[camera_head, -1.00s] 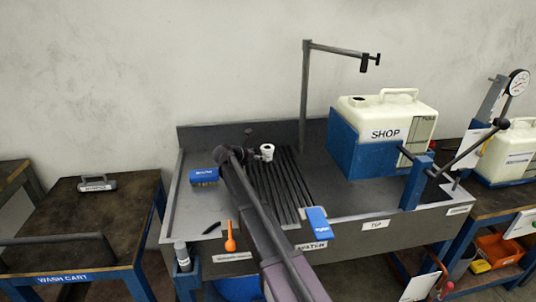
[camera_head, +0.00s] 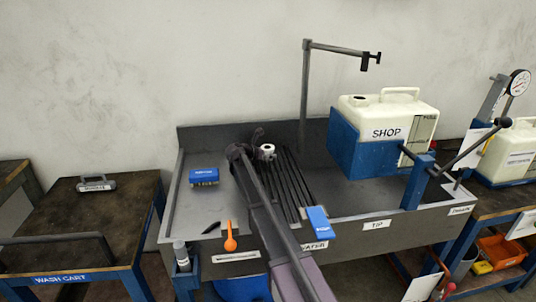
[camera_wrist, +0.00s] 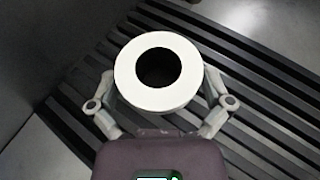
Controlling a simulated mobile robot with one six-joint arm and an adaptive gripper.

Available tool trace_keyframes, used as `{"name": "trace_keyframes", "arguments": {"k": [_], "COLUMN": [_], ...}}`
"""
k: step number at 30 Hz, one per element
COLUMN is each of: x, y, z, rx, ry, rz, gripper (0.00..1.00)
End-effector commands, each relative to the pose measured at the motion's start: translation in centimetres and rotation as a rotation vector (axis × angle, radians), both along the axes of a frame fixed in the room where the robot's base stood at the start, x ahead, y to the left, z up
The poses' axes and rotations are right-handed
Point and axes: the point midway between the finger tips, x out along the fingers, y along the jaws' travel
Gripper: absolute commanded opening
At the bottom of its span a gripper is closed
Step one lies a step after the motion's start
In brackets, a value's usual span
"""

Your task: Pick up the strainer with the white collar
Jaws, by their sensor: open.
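The strainer with the white collar (camera_wrist: 186,92) stands upright on the slatted rack, and in the wrist view I look down on its round white collar with a dark hole in the middle. In the head view the strainer (camera_head: 267,150) is small, near the back of the rack. My gripper (camera_wrist: 162,88) is open, with one finger on each side of the collar; the fingertips are partly hidden behind it. I cannot tell whether the fingers touch it. In the head view my gripper (camera_head: 256,140) is dark, just beside the strainer, and partly hidden by my arm.
The dark slatted rack (camera_head: 291,185) lies in the grey sink bench. A blue box (camera_head: 204,177) is to its left, a blue block (camera_head: 318,219) at its front. An orange spoon-like tool (camera_head: 230,238) lies at the front edge. A white SHOP tank (camera_head: 392,118) stands right.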

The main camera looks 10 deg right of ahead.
Motion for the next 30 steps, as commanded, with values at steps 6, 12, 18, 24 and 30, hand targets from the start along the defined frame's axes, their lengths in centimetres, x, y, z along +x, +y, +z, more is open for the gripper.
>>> {"name": "trace_keyframes", "arguments": {"k": [6,12,18,24,30], "x": [-0.01,-0.01,-0.01,-0.02,-0.01], "y": [-0.02,-0.04,-0.05,-0.06,-0.08], "z": [0.0,0.0,-0.02,0.03,0.51], "rx": [0.0,0.0,0.0,0.001,0.0], "ry": [0.0,0.0,0.0,0.0,0.0], "rz": [0.0,-0.001,-0.001,-0.001,-0.001], "gripper": [0.88,0.28,0.16,0.16,0.16]}}
